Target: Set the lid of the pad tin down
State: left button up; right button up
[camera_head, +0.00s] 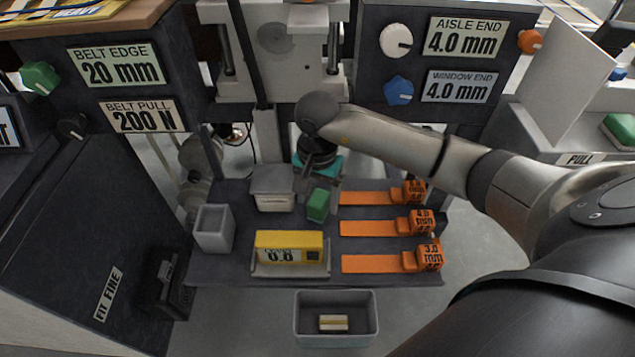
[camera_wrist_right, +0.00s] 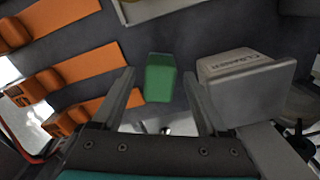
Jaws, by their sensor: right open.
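A grey tin (camera_head: 273,190) with a pale label sits at the back of the dark shelf. It also shows at the right of the right wrist view (camera_wrist_right: 245,85), where the label seems to read CLEANER. Its wider top looks like a lid, but I cannot tell whether it is separate. A green block (camera_head: 318,204) stands just right of the tin. In the wrist view the green block (camera_wrist_right: 160,78) shows in the gap between the fingers. My right gripper (camera_head: 320,183) is open above the shelf, behind the block. It holds nothing visible. My left gripper is out of view.
A grey open cup (camera_head: 213,230) stands left, and a yellow-topped gauge (camera_head: 289,241) sits in front of the tin. Several orange strips with blocks (camera_head: 378,263) lie at the right. A grey bin (camera_head: 336,342) stands below the shelf's front edge. Control panels (camera_head: 432,70) rise behind.

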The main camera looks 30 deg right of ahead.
aim_at(318, 200)
notch_tip(318, 200, up, 5)
jog(key=shift+f+p, duration=0.15)
jog(key=shift+p, duration=0.6)
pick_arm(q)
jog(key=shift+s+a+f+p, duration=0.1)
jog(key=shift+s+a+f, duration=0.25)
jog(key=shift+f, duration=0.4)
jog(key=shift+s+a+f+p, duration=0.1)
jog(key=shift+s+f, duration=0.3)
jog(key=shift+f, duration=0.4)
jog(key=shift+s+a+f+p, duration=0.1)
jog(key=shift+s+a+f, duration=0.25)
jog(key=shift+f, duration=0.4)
pick_arm(e)
jog(key=shift+r, duration=1.05)
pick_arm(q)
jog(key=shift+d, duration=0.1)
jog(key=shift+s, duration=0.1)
